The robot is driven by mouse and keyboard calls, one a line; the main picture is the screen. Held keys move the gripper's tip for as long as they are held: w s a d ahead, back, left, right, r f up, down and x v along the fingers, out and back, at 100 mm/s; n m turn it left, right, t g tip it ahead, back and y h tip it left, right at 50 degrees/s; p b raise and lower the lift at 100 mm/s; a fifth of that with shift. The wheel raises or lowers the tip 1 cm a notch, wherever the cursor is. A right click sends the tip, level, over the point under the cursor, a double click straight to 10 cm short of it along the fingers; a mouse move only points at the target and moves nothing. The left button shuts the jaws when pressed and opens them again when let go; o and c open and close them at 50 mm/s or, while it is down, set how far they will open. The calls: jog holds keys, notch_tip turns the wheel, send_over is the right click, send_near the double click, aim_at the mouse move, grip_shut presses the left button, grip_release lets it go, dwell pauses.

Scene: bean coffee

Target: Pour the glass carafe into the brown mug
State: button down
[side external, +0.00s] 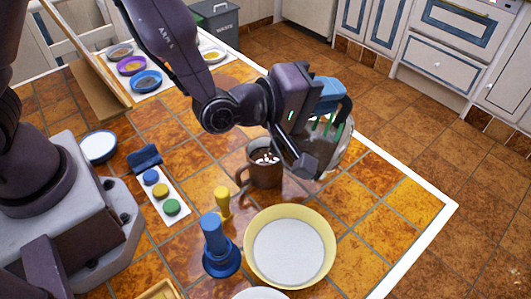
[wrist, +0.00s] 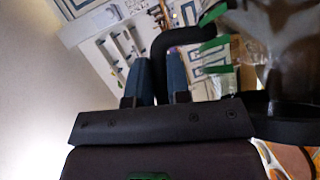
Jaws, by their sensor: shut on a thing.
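My gripper (side external: 328,95) is shut on the black handle of the glass carafe (side external: 338,155), partly hidden behind my wrist. In the wrist view, the two blue fingers (wrist: 160,80) stand either side of the black handle. The clear carafe with green marks (wrist: 285,50) is at the right there and looks tilted; dark contents show in it. The brown mug (side external: 262,174) stands upright on the tiled table, just left of and below the carafe. Dark contents with white patches show in its mouth. The carafe's lip is hidden, so I cannot tell whether liquid is flowing.
A yellow-rimmed bowl (side external: 329,252), a blue tamper-like tool (side external: 220,253) and a smaller yellow one (side external: 223,203) stand in front of the mug. A white tray with coloured discs (side external: 178,212) lies left. The table's right edge is clear.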

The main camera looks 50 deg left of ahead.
jog(key=shift+s+a+r, duration=0.25)
jog(key=shift+a, duration=0.25)
dwell(0.5)
jog(key=shift+w+d+f+m+g+y+b, duration=0.35)
jog(key=shift+w+d+f+m+g+y, duration=0.95)
jog(key=shift+d+f, duration=1.35)
jog(key=shift+w+d+f+m+g+y+b, duration=0.4)
jog(key=shift+w+d+f+m+g+y, duration=0.65)
jog(key=shift+w+d+f+g+y, duration=1.5)
jog(key=shift+w+d+f+m+g+y+b, duration=0.1)
jog(key=shift+w+d+f+m+y+b, duration=0.35)
jog(key=shift+d+f+m, duration=1.55)
jog(key=f+n, duration=0.1)
jog(key=f, duration=0.2)
jog(key=shift+s+n, duration=0.2)
jog(key=shift+n, duration=0.15)
